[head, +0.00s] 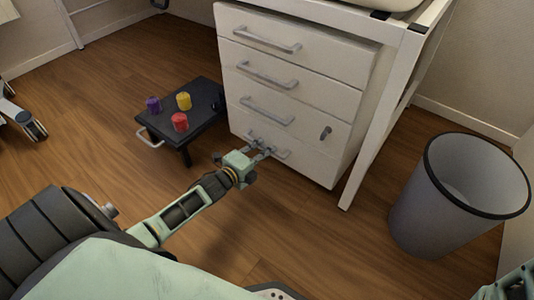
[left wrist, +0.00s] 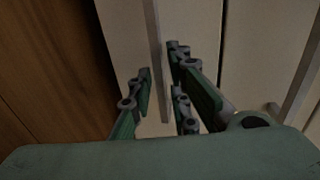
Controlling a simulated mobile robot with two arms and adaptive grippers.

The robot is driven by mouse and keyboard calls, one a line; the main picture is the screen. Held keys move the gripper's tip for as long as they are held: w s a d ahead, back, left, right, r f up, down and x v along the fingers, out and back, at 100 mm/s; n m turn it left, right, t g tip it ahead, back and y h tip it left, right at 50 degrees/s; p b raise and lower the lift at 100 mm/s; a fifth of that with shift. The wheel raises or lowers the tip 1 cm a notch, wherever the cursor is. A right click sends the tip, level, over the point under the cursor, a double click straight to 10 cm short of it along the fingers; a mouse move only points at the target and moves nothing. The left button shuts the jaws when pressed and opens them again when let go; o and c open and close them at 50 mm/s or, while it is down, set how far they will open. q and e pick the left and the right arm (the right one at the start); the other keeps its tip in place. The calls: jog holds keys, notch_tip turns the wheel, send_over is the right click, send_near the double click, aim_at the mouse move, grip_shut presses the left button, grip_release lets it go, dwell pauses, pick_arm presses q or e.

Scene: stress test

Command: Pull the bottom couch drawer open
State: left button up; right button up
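The white drawer unit (head: 296,88) has a stack of drawers with grey bar handles. Its bottom drawer (head: 308,166) looks flush with the front. My left gripper (head: 264,147) is at the bottom drawer's handle (head: 280,153). The left wrist view is turned sideways and shows the handle bar (left wrist: 157,55) between the parted fingers of the left gripper (left wrist: 160,72). I see gaps beside the bar, so the fingers do not look clamped. A green part of my right arm (head: 508,287) shows at the bottom right corner; its finger state is unclear.
A low black step (head: 205,98) stands left of the drawers, bearing a purple (head: 153,104), a yellow (head: 184,101) and a red piece (head: 180,122). A grey bin (head: 420,205) stands at the right. A white frame leg (head: 372,135) is beside the drawers. The floor in front is clear.

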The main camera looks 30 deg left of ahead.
pick_arm(q)
jog(key=shift+b+x, duration=0.4)
jog(key=shift+x, duration=0.7)
jog(key=shift+c, duration=0.2)
grip_shut()
